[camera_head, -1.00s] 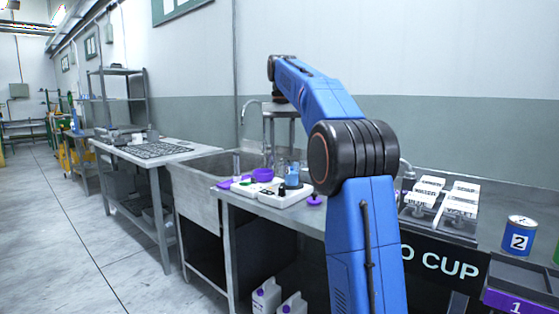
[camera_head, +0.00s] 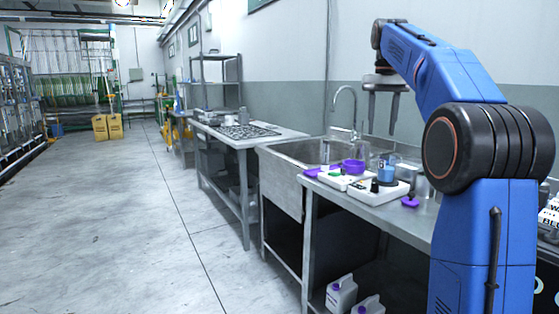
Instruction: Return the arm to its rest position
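My blue arm (camera_head: 470,220) rises at the right and bends away toward the wall. Its forearm slopes up to a dark wrist at the upper middle right. My gripper (camera_head: 383,112) hangs from it, pointing down, above the far side of the counter by the sink. Its two grey fingers stand apart with nothing between them. The gripper touches nothing that I can see.
Below are a steel sink (camera_head: 283,178) with a faucet (camera_head: 345,108), a purple bowl (camera_head: 353,166), a white device (camera_head: 379,191) and a blue beaker (camera_head: 386,173). White jugs (camera_head: 341,294) stand under the counter. The floor (camera_head: 120,220) at left is clear.

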